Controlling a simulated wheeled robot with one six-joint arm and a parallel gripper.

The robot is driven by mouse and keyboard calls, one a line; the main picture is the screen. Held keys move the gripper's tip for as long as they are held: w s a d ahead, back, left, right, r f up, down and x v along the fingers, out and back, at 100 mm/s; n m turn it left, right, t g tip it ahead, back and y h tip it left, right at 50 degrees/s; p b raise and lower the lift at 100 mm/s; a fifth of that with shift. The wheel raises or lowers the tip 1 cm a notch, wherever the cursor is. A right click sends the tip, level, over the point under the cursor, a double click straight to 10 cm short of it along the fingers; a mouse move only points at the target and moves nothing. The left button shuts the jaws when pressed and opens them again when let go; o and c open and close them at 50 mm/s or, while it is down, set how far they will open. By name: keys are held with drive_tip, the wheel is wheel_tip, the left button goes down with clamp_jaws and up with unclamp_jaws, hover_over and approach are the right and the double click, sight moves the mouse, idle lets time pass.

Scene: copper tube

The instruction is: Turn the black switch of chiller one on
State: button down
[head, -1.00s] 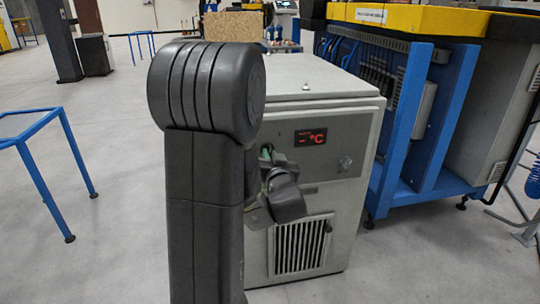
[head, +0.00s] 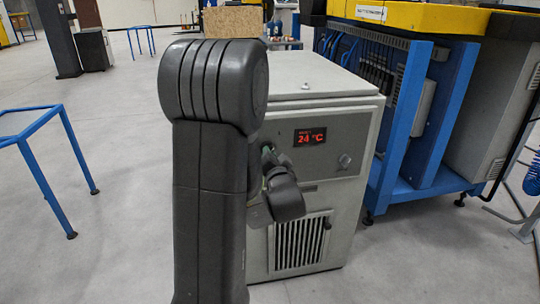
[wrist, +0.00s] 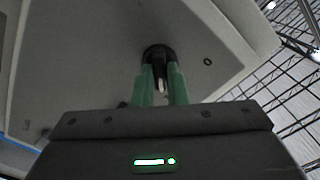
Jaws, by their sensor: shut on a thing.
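The chiller (head: 318,235) is a grey box in the middle of the head view. Its red display (head: 310,137) is lit and reads 24 °C. In the wrist view, the black round switch (wrist: 157,54) on the grey panel (wrist: 100,50) sits between the tips of my gripper's green fingers (wrist: 158,72). My gripper is shut on the switch. In the head view my arm hides the switch and most of the gripper.
A small round knob (head: 345,160) is on the chiller's front, right of the display. A slatted vent (head: 299,243) is below. A blue-framed machine (head: 415,120) stands close on the right. A blue stand (head: 45,150) is at left, with open floor around it.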

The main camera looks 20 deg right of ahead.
idle(0.3)
drive_tip(key=c, duration=1.4)
unclamp_jaws()
drive_tip(key=shift+c, duration=0.2)
drive_tip(key=p+v, duration=0.1)
drive_tip(key=v, duration=1.3)
drive_tip(key=shift+p, duration=0.35)
drive_tip(key=shift+w, duration=0.15)
drive_tip(key=b+x, duration=0.1)
drive_tip(key=x, duration=1.2)
drive_tip(key=shift+w+b, duration=0.35)
drive_tip(key=shift+d, duration=0.1)
